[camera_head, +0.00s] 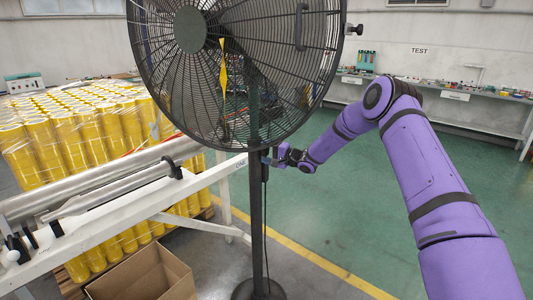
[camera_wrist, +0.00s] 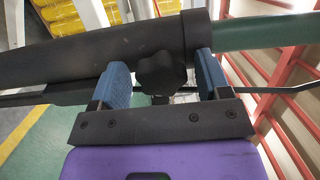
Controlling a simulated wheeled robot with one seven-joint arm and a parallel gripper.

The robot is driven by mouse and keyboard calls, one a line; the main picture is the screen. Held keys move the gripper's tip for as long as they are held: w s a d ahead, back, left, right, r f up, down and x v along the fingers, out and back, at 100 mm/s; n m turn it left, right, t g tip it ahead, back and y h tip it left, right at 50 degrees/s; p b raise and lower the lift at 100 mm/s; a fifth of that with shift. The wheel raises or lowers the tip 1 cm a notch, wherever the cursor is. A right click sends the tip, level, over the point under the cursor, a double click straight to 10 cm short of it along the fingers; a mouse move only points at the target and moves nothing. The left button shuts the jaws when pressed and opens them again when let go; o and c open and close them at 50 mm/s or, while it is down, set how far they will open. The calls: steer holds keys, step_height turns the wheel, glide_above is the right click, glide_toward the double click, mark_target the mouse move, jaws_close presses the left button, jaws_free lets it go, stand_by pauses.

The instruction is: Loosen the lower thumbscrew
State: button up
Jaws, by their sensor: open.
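The fan stand's black pole (camera_head: 256,205) rises from a round base below the large black fan (camera_head: 192,30). In the wrist view the pole (camera_wrist: 60,62) crosses the picture. A dark lobed thumbscrew (camera_wrist: 161,72) sits on the pole between the blue finger pads of my gripper (camera_wrist: 162,78). The pads stand apart, one on each side of the knob, with a visible gap to it. In the head view my gripper (camera_head: 272,157) is at the pole just below the fan cage, and the thumbscrew there is too small to make out.
Another black knob (camera_head: 354,29) sticks out at the fan cage's upper right. A white frame with metal rollers (camera_head: 110,185) and wrapped yellow rolls (camera_head: 75,135) stand at left. An open cardboard box (camera_head: 145,275) is at lower left. Green floor (camera_head: 345,195) is clear at right.

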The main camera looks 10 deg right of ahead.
steer(key=v, duration=1)
steer(key=shift+s+d, duration=0.3)
